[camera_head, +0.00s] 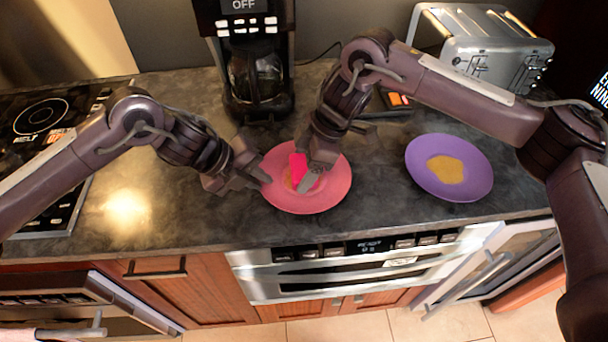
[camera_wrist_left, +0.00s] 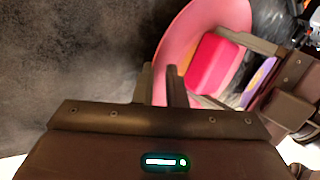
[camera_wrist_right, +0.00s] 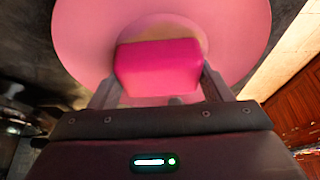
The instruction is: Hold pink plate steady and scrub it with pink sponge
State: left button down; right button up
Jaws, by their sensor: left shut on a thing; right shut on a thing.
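The pink plate (camera_head: 322,197) lies on the dark counter in front of the coffee maker. My left gripper (camera_head: 262,180) is shut on the plate's left rim; in the left wrist view the plate (camera_wrist_left: 180,45) runs up to its fingertips (camera_wrist_left: 162,80). My right gripper (camera_head: 308,182) is shut on the pink sponge (camera_head: 298,165) over the middle of the plate. In the right wrist view the sponge (camera_wrist_right: 158,68) sits between the fingers, over a tan stain (camera_wrist_right: 165,30) that it partly hides. I cannot tell whether the sponge touches the plate.
A purple plate (camera_head: 480,182) with a yellowish stain lies to the right. A coffee maker (camera_head: 255,80) and a toaster (camera_head: 480,50) stand at the back. A stove (camera_head: 45,125) is at the left. The counter's front edge is close below the pink plate.

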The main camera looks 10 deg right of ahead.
pick_arm(q)
jog(key=shift+s, duration=0.15)
pick_arm(e)
jog(key=shift+w+d+f, duration=0.1)
jog(key=shift+w+f, duration=0.1)
jog(key=shift+w, duration=0.1)
pick_arm(q)
jog(key=shift+f, duration=0.1)
pick_arm(e)
jog(key=shift+s, duration=0.95)
jog(key=shift+w+r, duration=0.15)
jog(key=shift+w, duration=0.75)
jog(key=shift+s, duration=0.8)
jog(key=shift+w, duration=0.8)
jog(key=shift+s, duration=0.9)
jog(key=shift+w, duration=0.95)
